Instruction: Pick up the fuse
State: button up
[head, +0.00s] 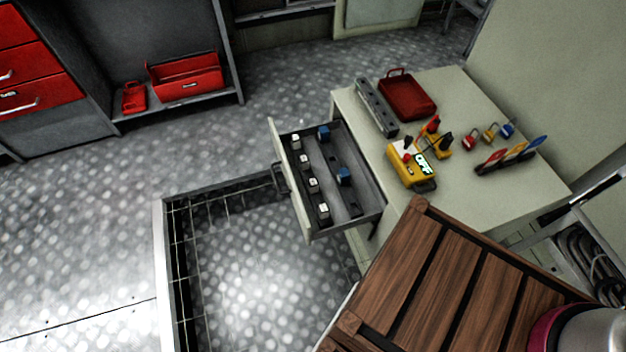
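An open drawer (280,160) sticks out from the pale cabinet and holds several small parts that look like fuses. A column of dark pieces with white tops, such as this one (323,211), stands along its left side. A blue-topped piece (324,132) stands near the far end, and another blue piece (344,175) stands near the middle right. I cannot tell which one is the task's fuse. My gripper is not in view, so its state and its distance from the drawer are hidden.
The cabinet top (455,85) carries a yellow meter (411,166), a red case (407,95), a grey strip (377,106), padlocks and tags. A brown slatted wooden surface (450,275) fills the lower right. A framed floor recess (160,260) lies below the drawer. Floor at left is clear.

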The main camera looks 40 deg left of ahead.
aim_at(313, 183)
jog(key=u, duration=1.6)
jog(key=j+z, duration=0.45)
jog(key=j, duration=1.5)
